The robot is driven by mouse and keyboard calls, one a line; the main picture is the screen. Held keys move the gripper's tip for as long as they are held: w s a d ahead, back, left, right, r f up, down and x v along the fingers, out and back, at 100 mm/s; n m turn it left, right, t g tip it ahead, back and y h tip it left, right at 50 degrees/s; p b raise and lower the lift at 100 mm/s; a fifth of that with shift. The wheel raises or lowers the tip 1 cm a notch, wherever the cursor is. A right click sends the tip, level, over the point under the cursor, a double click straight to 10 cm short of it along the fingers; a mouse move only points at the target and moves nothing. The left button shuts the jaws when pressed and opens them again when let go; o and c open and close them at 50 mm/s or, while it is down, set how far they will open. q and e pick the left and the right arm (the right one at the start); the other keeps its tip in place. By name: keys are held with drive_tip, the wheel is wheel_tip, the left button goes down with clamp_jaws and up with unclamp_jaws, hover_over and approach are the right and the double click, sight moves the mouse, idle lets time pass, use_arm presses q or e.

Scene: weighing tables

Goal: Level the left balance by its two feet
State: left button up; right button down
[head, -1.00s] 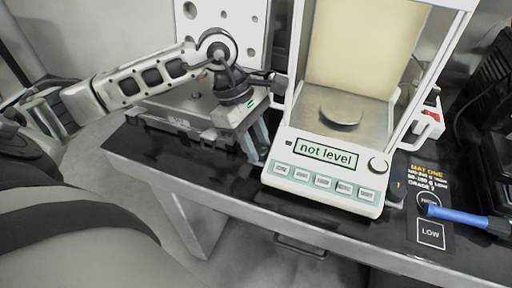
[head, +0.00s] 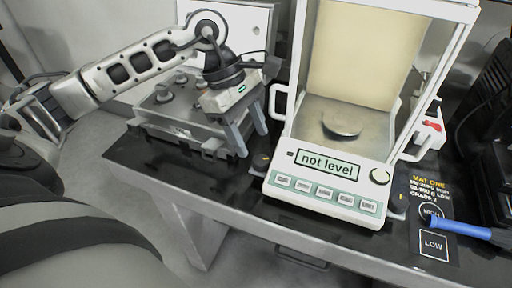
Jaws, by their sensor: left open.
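The left balance (head: 325,188) is a white weighing balance with a glass draft shield and a round metal pan (head: 341,127). My right gripper is not in view.
A grey case with knobs (head: 180,122) stands left of the balance, behind my left gripper. The black table's front left (head: 165,165) is clear.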

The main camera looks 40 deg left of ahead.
use_arm(q)
drive_tip(key=v, duration=1.1)
